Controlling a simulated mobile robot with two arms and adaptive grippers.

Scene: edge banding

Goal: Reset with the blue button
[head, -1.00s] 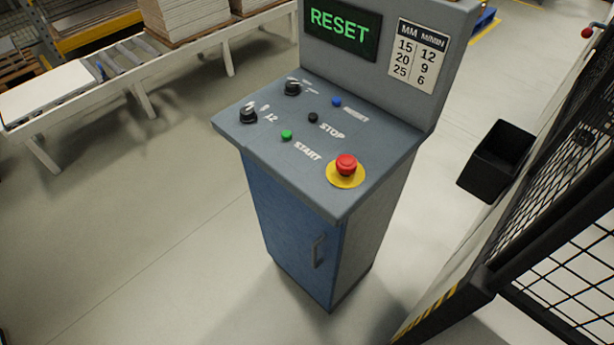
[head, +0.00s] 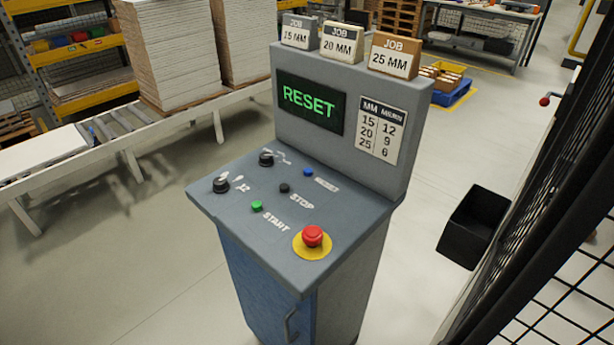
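The blue button (head: 308,172) sits on the sloped top of the grey and blue control console (head: 215,205), at its back right, below the display. The display (head: 309,104) reads RESET in green letters. On the same panel are a black stop button (head: 284,188), a green start button (head: 257,206), a red emergency button (head: 312,236) on a yellow disc and two black knobs, one at the back (head: 266,159) and one at the left (head: 221,184). Neither of my grippers shows in the head view.
Three job blocks, marked 15 (head: 299,32), 20 (head: 342,42) and 25 MM (head: 394,55), stand on the console. A roller conveyor (head: 110,127) with stacked boards runs behind. A black bin (head: 472,226) and mesh fence (head: 555,190) stand at right. Floor at left is clear.

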